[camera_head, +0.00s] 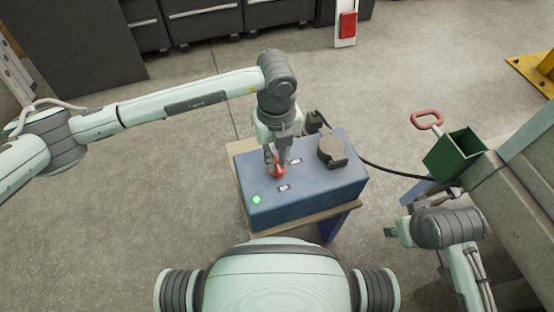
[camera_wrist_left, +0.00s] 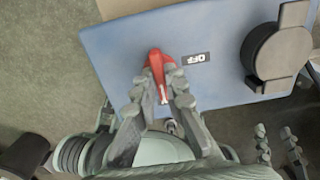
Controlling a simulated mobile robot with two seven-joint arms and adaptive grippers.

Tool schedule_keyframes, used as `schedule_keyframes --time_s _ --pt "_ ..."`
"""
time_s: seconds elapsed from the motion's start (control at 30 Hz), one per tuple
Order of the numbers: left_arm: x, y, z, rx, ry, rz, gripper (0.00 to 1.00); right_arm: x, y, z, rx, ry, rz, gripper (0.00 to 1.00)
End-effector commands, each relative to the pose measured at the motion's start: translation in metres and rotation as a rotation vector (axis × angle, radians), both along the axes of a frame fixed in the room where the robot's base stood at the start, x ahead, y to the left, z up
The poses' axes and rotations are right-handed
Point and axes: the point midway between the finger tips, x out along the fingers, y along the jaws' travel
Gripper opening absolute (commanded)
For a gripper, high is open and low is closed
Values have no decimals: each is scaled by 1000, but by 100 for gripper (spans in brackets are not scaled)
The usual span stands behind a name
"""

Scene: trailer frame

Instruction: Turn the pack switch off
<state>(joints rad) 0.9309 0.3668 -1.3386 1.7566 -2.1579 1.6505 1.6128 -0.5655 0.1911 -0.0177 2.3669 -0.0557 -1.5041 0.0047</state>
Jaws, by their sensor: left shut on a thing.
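The battery pack is a blue box (camera_head: 300,205) on a small stand, with a round dark fitting (camera_head: 332,148) on top. The red switch handle (camera_head: 277,171) is on its top face, partly hidden by my left gripper (camera_head: 276,158). In the left wrist view, the fingers of my left gripper (camera_wrist_left: 161,88) are shut on the red handle (camera_wrist_left: 155,58). A label reading OFF (camera_wrist_left: 196,57) lies just right of the handle there. A second small label (camera_head: 284,188) and a lit green lamp (camera_head: 256,199) show in the head view. My right gripper (camera_wrist_left: 277,143) appears open and empty, away from the box.
A black cable (camera_head: 385,168) runs from behind the box to the right. A green open container (camera_head: 455,153) and grey trailer frame parts (camera_head: 515,180) stand at the right. Dark cabinets (camera_head: 205,20) line the back. The floor at left is clear.

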Motion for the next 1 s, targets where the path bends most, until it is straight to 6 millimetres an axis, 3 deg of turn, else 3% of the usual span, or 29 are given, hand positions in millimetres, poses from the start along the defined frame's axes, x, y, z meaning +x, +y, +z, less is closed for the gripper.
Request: schedule_keyframes --time_s 0.4,0.87,1.0 --pt "0 0 2 0 1 389 0 0 0 20 0 0 -1 40" --pt "0 0 1 0 1 468 0 0 0 23 0 0 0 40" --pt "0 0 3 0 1 570 0 0 0 30 0 0 0 40"
